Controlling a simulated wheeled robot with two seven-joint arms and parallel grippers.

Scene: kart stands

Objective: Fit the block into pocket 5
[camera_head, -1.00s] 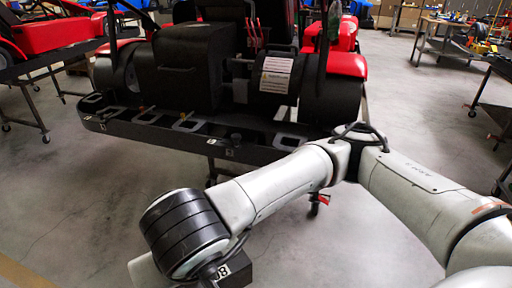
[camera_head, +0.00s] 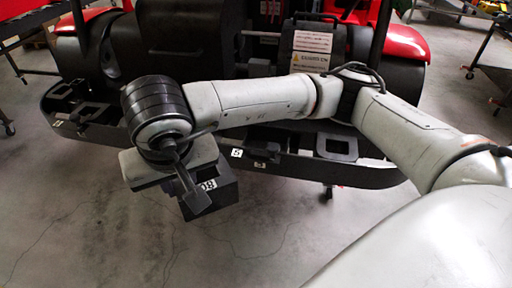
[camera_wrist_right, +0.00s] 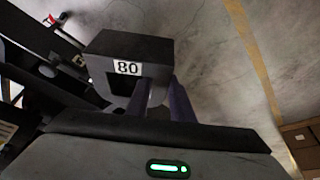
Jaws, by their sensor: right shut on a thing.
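The black block (camera_head: 224,192) carries a white label that reads 80 in the right wrist view, where the block (camera_wrist_right: 130,50) sits at the fingertips. My right gripper (camera_head: 187,186) is shut on it; its purple fingers (camera_wrist_right: 160,97) reach into the block's open side. The block hangs in the air in front of the black tray (camera_head: 285,168) on the kart's rear, apart from it as far as I can tell. Small white labels (camera_head: 236,153) mark the tray's front edge; their numbers are hard to read. My right wrist hides several pockets. My left gripper is out of view.
A pocket with a grey rim (camera_head: 337,155) shows right of the wrist, and others (camera_head: 88,114) show at the tray's left. The kart's black body (camera_head: 183,40) and wheels rise behind the tray. The floor (camera_head: 110,235) in front is clear.

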